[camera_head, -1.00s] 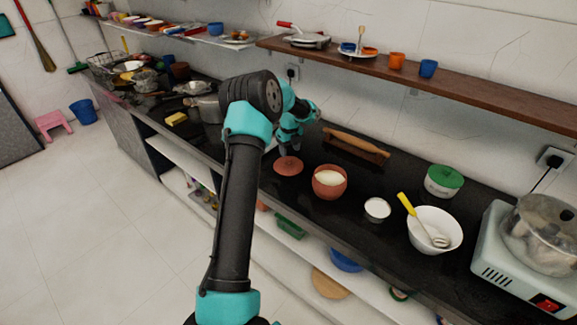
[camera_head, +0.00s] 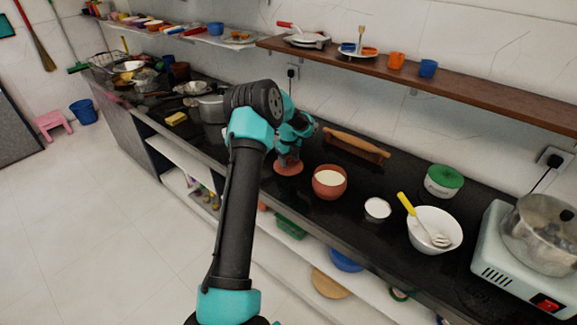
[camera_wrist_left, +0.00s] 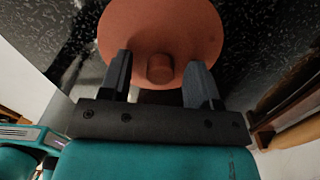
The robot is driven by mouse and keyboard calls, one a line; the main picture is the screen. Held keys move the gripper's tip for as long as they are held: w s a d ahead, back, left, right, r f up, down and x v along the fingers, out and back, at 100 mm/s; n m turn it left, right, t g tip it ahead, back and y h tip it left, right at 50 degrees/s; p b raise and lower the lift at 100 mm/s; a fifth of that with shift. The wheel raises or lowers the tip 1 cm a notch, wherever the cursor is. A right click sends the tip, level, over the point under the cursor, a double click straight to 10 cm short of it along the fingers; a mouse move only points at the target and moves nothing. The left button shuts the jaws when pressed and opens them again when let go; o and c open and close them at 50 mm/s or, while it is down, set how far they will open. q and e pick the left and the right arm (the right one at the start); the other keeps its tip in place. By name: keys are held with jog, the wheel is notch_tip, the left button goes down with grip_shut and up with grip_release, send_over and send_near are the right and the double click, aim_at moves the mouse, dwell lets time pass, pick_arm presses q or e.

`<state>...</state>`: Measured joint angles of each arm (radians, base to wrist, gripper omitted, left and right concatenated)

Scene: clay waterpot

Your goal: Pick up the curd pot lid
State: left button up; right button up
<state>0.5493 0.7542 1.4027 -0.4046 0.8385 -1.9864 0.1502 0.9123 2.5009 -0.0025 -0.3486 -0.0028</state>
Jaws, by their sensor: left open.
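The curd pot lid is a round terracotta disc (camera_head: 288,169) lying flat on the black counter, left of the curd pot. In the left wrist view the lid (camera_wrist_left: 160,35) shows its small round knob (camera_wrist_left: 160,69). My left gripper (camera_wrist_left: 158,72) is open, with one finger on each side of the knob and clear space between each finger and it. In the head view the left gripper (camera_head: 289,157) is low over the lid and hides part of it. The terracotta curd pot (camera_head: 329,183) stands open with white curd inside. My right gripper is not in view.
A rolling pin on a board (camera_head: 356,146) lies behind the pot. A small white bowl (camera_head: 377,209), a white bowl with a yellow-handled whisk (camera_head: 434,230) and a green-lidded container (camera_head: 443,181) stand to the right. A steel pot (camera_head: 210,108) stands to the left.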

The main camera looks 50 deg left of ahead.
aim_at(289, 159)
pick_arm(q)
jog(key=shift+c, duration=0.2)
grip_shut()
dwell(0.5)
jog(key=shift+r, duration=0.1)
jog(key=shift+r, duration=1.75)
jog(key=s+d, duration=0.3)
jog(key=d, duration=0.1)
jog(key=s+d+r, duration=0.1)
jog(key=s+d, duration=0.6)
jog(key=d, duration=0.1)
jog(key=shift+s+r, duration=0.2)
jog(key=shift+s, duration=0.1)
